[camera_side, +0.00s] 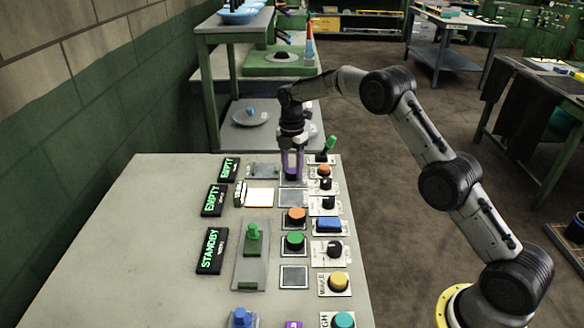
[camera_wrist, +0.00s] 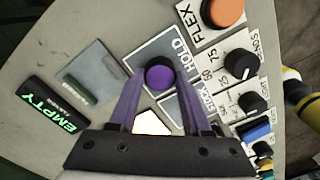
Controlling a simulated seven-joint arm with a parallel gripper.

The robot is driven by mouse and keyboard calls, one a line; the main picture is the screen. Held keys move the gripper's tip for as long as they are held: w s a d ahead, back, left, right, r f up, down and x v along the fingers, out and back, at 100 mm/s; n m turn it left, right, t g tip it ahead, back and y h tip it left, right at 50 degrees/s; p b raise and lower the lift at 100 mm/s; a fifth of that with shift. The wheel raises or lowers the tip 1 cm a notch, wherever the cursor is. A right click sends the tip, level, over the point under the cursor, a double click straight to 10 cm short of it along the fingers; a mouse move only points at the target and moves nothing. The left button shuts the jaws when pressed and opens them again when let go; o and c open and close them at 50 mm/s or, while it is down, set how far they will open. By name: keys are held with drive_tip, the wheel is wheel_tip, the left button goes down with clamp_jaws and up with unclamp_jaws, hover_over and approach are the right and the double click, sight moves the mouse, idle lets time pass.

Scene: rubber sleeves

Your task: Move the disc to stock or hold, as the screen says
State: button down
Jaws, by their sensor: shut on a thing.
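My gripper (camera_side: 292,172) points straight down at the far end of the bench and is shut on a purple disc (camera_wrist: 159,76). The disc sits between the two fingertips, over the square pad marked HOLD (camera_wrist: 150,54). I cannot tell whether it touches the pad. The pad marked STOCK (camera_side: 292,198) lies next to it, nearer the side camera; it is partly hidden by a finger in the wrist view. Two black screens read EMPTY (camera_side: 229,170) in green, the second one (camera_side: 213,200) nearer. A third screen reads STANDBY (camera_side: 209,250).
A lit white panel (camera_side: 258,197) and a green-handled slider (camera_side: 252,240) lie left of the pads. The bench's left side is clear.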

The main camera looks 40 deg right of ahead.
sight(292, 171)
drive_tip(key=shift+f, duration=0.15)
drive_tip(key=shift+c, duration=1.8)
unclamp_jaws()
wheel_tip(292, 171, up, 12)
drive_tip(key=s+a+r+m+t, duration=0.1)
drive_tip(key=s+a+r+m, duration=0.3)
drive_tip(key=s+r, duration=0.5)
drive_tip(key=s+a+r+m+t, duration=0.15)
drive_tip(key=s+r+m, duration=0.4)
drive_tip(key=s, duration=0.65)
drive_tip(key=s+a+f+m+t, duration=0.1)
drive_tip(key=s+f+m, duration=0.2)
drive_tip(key=s, duration=0.7)
drive_tip(key=s+f+m+t, duration=0.2)
drive_tip(key=s+f+m, duration=0.2)
drive_tip(key=s+m, duration=0.3)
drive_tip(key=s, duration=0.3)
drive_tip(key=shift+s+a+f, duration=0.25)
drive_tip(key=shift+a, duration=0.15)
